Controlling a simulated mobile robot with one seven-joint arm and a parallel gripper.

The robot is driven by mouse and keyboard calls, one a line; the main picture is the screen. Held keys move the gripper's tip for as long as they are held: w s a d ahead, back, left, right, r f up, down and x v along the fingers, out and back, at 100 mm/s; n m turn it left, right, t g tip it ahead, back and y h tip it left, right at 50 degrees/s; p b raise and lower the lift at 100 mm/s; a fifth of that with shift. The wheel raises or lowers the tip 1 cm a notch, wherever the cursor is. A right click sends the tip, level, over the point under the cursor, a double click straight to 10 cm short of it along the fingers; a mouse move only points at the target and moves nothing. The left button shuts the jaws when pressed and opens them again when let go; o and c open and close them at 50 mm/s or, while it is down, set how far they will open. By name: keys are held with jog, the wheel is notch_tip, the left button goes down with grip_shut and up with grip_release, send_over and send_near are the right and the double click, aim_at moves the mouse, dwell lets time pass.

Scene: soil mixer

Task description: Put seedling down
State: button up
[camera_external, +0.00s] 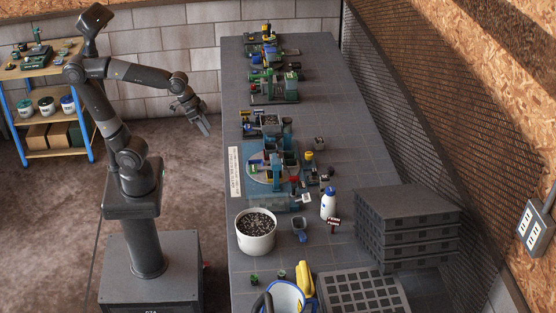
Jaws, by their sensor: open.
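Two small green items in dark plugs, which look like seedlings (254,278), stand at the near end of the grey bench (240,210). They are tiny here, and I cannot tell their exact form. My gripper (204,127) is open and hangs in the air by the bench's left edge, pointing down and to the right. No seedling shows between its fingers. It is well apart from the small green items, which are much nearer the camera.
A white pot of speckled soil (256,241), a white bottle (328,204) and a blue machine with a round plate (266,183) stand on the bench. A black cell tray (393,284) and a tray stack (405,203) lie right. Green machines (275,88) stand behind.

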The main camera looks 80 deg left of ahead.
jog(key=s+a+f+y, duration=0.1)
jog(key=s+a, duration=0.3)
jog(key=s, duration=0.3)
jog(key=shift+s+f+n, duration=0.25)
jog(key=shift+s+n, duration=0.05)
jog(key=shift+s, duration=0.1)
dwell(0.7)
